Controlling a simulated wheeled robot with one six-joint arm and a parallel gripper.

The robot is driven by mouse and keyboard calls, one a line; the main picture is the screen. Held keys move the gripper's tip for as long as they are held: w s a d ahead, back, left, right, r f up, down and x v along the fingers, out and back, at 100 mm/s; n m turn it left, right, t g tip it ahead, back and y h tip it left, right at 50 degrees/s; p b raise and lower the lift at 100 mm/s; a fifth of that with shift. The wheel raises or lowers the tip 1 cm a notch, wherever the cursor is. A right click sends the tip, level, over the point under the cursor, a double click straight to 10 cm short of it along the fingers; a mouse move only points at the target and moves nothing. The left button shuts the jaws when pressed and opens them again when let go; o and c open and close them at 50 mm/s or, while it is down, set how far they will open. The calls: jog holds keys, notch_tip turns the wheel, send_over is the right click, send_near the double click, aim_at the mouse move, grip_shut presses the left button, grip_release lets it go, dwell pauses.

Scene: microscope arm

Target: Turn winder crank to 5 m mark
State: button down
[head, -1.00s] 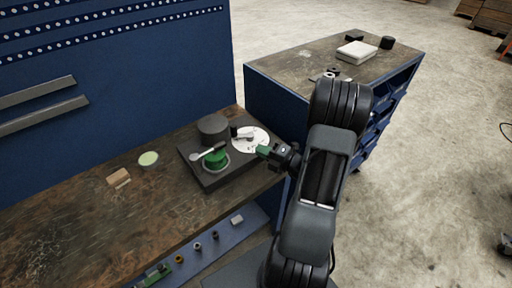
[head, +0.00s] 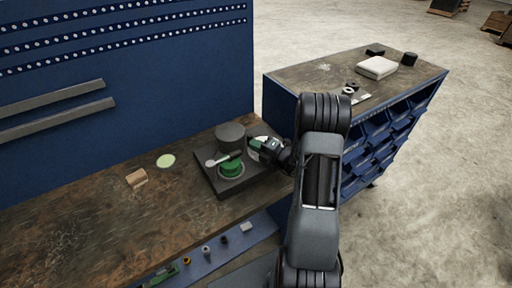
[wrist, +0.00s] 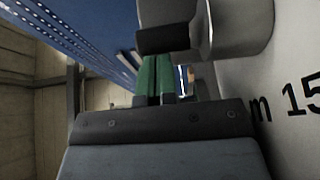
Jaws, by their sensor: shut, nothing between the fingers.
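The winder stands on a dark base plate (head: 208,178) near the right end of the workbench. It carries a green spool (head: 232,171), a pale crank arm (head: 221,160) above the spool and a dark round drum (head: 230,135) behind. My gripper (head: 256,144), with green fingers, is over the white dial (head: 254,156) and hides most of it. In the wrist view the green fingers (wrist: 155,78) are together and empty, close to a dark part (wrist: 165,39). The dial (wrist: 290,120) fills the right side there, with "m" and "15" readable. The 5 m mark is not visible.
A wooden block (head: 137,178) and a pale green disc (head: 166,161) lie on the workbench (head: 90,225) to the left. A second bench (head: 330,75) with blue bins stands at the right, holding a white box (head: 376,67). The bench's left part is mostly clear.

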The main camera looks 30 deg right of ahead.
jog(key=shift+w+d, duration=0.2)
jog(key=shift+w, duration=0.45)
jog(key=shift+s+a, duration=0.1)
